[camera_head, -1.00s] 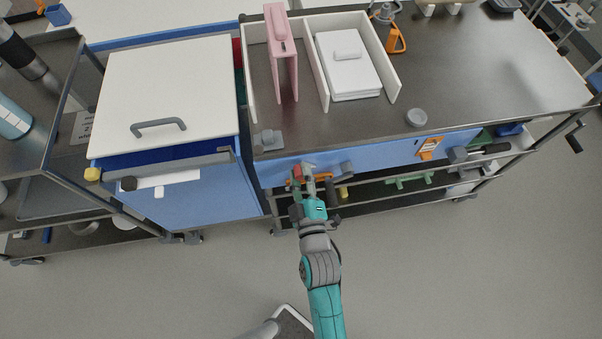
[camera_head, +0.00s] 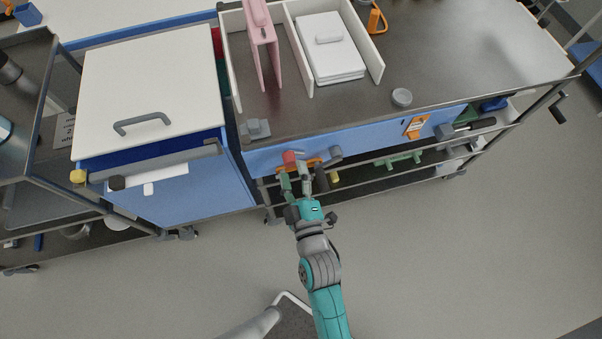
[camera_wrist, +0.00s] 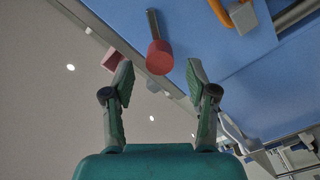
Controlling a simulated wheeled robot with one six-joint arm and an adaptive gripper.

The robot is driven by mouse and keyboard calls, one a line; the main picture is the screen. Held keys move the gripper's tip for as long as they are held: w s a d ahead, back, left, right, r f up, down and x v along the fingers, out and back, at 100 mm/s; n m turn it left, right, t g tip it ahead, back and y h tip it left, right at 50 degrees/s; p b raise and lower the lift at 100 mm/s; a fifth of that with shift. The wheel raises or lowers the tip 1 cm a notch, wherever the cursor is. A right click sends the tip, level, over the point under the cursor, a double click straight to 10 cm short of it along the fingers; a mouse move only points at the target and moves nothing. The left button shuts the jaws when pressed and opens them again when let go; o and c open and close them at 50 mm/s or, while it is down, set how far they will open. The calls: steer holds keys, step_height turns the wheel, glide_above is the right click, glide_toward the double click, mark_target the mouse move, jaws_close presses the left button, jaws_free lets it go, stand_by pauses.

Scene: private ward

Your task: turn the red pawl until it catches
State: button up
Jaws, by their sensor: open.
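The red pawl shows in the wrist view as a round red end (camera_wrist: 159,58) on a thin grey stem against the blue panel. In the head view a red part (camera_head: 290,157) sits on the blue front under the worktop, beside an orange piece (camera_head: 313,163). My gripper (camera_head: 296,177) is just in front of and below it. In the wrist view my gripper (camera_wrist: 159,80) is open and empty, its fingers spread to either side of the red end. I see no contact.
An orange handle (camera_wrist: 238,14) is near the pawl. A grey block (camera_head: 257,129) sits on the worktop edge. A rail (camera_head: 385,157) runs below the blue front. A white-topped cabinet (camera_head: 150,80) stands left.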

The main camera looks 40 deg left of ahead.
steer(key=v, duration=0.8)
steer(key=shift+s, duration=0.2)
steer(key=shift+d, duration=0.15)
stand_by(0.4)
steer(key=s+d+f+m+t+h, duration=0.1)
steer(key=s+d+m+t+h, duration=0.2)
steer(key=d+m+h, duration=1.05)
steer(key=s+d+r+m, duration=0.3)
steer(key=s+d, duration=0.3)
steer(key=d, duration=0.3)
steer(key=s+d+r+m, duration=0.3)
steer(key=s+d, duration=0.4)
steer(key=d, duration=0.2)
steer(key=shift+r, duration=0.3)
